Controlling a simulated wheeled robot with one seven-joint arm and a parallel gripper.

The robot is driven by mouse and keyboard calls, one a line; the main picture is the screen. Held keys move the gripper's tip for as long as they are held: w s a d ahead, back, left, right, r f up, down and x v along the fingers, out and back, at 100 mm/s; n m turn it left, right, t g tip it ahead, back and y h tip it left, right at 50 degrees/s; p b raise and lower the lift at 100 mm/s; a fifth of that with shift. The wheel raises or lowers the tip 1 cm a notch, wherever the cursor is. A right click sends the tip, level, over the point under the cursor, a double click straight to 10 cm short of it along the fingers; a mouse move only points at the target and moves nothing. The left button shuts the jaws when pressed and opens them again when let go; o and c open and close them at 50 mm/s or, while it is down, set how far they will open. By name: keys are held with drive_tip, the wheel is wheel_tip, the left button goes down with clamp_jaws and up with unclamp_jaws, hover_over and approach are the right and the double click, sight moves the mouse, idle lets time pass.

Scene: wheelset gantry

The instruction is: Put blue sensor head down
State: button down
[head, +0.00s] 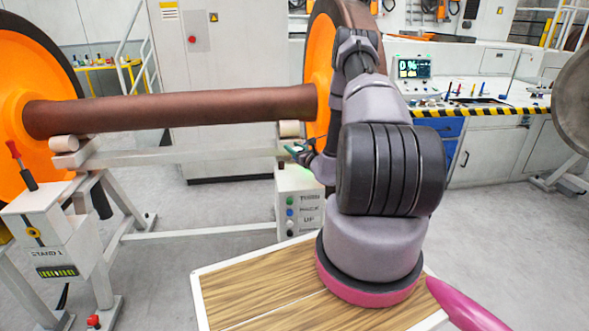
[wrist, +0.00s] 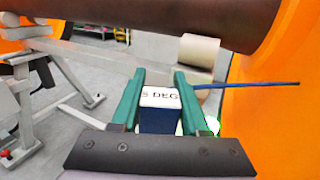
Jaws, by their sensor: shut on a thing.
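The blue sensor head (wrist: 158,120) is a small blue block with a white top marked "5 DEG" in the wrist view. A thin blue rod or cable (wrist: 245,85) extends from near it to the right, in front of the orange wheel. My gripper (wrist: 160,80) is shut on the block, with one green finger on each side. In the head view my gripper (head: 299,151) shows small beside the right end of the axle, in front of the orange wheel. The sensor head cannot be made out there, and my arm hides part of that area.
The brown axle (head: 180,110) runs between the orange wheels, above a white stand with rollers (head: 290,129). A white button box (head: 300,205) stands below my gripper. A wooden-topped surface (head: 250,290) lies in front. A bench with a display (head: 413,68) stands at back right.

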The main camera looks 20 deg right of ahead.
drive_tip(key=shift+d+f, duration=0.1)
drive_tip(key=shift+f, duration=3.2)
drive_tip(key=shift+f, duration=0.1)
drive_tip(key=shift+c, duration=2)
unclamp_jaws()
